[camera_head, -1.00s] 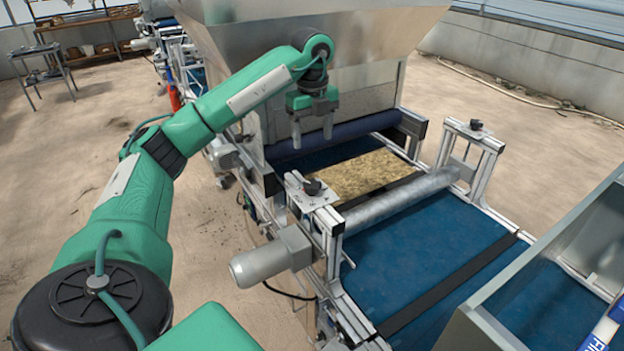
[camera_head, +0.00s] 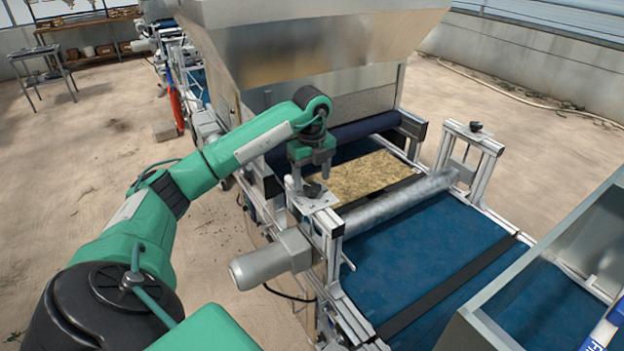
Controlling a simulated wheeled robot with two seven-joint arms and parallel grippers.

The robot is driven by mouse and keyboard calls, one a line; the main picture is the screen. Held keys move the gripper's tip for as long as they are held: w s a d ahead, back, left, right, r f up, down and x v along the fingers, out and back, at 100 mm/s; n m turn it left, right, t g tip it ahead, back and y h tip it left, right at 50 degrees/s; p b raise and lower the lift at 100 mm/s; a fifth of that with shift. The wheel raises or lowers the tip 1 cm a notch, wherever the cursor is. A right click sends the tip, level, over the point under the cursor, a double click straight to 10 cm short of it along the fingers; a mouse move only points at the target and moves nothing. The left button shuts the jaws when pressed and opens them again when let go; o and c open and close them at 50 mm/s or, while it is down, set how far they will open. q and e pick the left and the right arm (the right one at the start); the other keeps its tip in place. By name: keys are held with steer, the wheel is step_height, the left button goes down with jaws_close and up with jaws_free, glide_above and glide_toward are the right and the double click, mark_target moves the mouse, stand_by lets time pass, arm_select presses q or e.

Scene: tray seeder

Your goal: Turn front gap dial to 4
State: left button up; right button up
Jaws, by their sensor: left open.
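The near gap dial (camera_head: 312,189) is a small black knob on a metal plate atop the roller frame's near post. A second, similar black knob (camera_head: 475,126) sits on the far post. Which one the task calls front is not marked. My left gripper (camera_head: 311,178) is open, pointing down, with its fingertips at or just above the near knob. The fingers partly cover the plate, and I cannot tell whether they touch the knob. The number on the dial is too small to read. My right gripper is not in view.
A grey roller (camera_head: 400,204) spans between the two posts over the blue belt (camera_head: 430,245). A tray of brown substrate (camera_head: 365,176) lies behind it. A motor (camera_head: 262,262) juts out below the near knob. A metal hopper (camera_head: 310,45) stands close behind my left arm.

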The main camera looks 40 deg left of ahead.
arm_select(q)
steer(key=shift+f, duration=1.1)
steer(key=c, duration=1)
